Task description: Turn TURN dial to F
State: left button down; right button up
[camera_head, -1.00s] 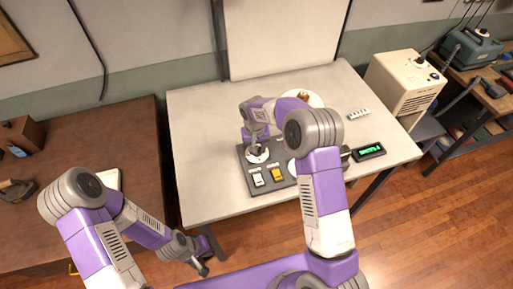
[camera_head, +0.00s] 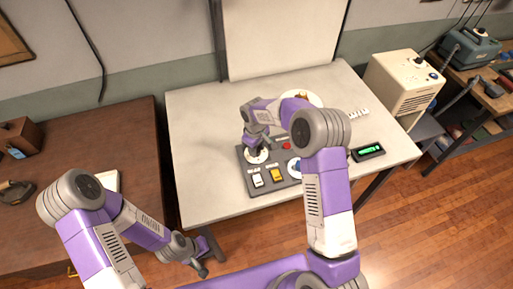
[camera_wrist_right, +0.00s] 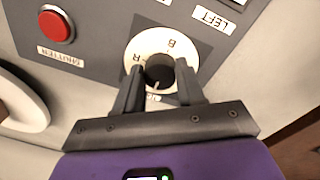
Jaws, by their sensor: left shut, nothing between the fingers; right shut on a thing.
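The control panel (camera_head: 240,160) is a dark grey board on the pale table. Its dial (camera_head: 249,158) has a white round face and a black knob at the upper left. In the right wrist view the dial face (camera_wrist_right: 150,40) shows the letters B and R; the rest is hidden by my fingers. A small white mark shows at the knob's lower edge. My right gripper (camera_wrist_right: 158,80) is shut on the black knob (camera_wrist_right: 158,68), one finger on each side. The label below the dial is mostly covered. My left gripper (camera_head: 203,270) is shut and empty, low, off the table's front.
A red button (camera_wrist_right: 56,26) labelled SHUTTER sits beside the dial. A black device with a green display (camera_head: 369,151) lies to the right. The table's left part is clear.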

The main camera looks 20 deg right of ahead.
jog(key=shift+r, duration=0.1)
jog(key=shift+w, duration=0.1)
dwell(0.3)
jog(key=o, duration=1)
jog(key=shift+o, duration=0.2)
notch_tip(320, 180, up, 8)
jog(key=shift+a+f+p, duration=0.15)
jog(key=shift+f+p, duration=0.1)
jog(key=shift+p, duration=0.05)
